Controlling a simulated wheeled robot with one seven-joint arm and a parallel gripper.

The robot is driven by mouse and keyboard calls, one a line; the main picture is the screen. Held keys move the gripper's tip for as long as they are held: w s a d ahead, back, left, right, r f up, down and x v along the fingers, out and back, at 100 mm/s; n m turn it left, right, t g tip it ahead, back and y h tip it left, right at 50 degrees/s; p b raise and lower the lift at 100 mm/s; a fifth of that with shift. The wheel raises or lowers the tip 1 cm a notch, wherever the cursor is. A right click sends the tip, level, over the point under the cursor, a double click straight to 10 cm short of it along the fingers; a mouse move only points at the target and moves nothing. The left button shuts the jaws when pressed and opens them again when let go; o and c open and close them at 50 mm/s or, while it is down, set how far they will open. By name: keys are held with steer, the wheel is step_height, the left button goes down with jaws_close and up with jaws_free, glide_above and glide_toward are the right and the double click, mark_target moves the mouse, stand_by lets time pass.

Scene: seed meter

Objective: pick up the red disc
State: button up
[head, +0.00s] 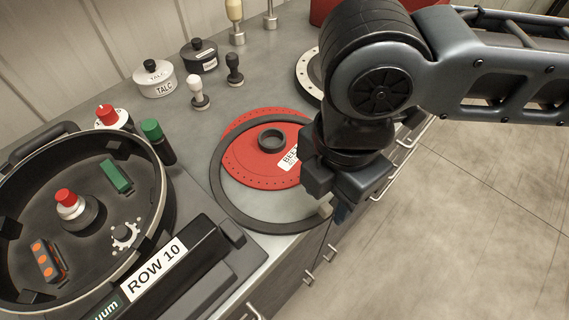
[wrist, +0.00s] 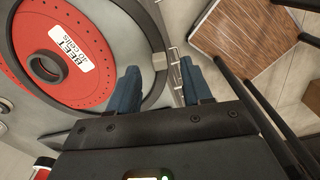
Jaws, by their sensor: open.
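The red disc (head: 250,164) lies on the grey counter, partly inside a dark ring (head: 234,198). It has a dark round hub (head: 271,139) and a white label reading "BEET". In the wrist view the red disc (wrist: 88,38) fills the upper left, with its hub and "BEET 40 cells" label showing. My gripper (head: 334,207) hangs near the disc's right side at the counter's front edge and hides part of the ring. In the wrist view my gripper (wrist: 160,88) is open, with blue fingers apart and nothing between them. The fingers sit right of the disc, by the ring's edge.
A round black seed meter housing (head: 165,190) labelled "ROW 10" stands at left. A pale disc (head: 303,75) lies beyond my arm. Drawers line the counter front.

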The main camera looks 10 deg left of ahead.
steer(key=shift+f, duration=1.1)
jaws_close()
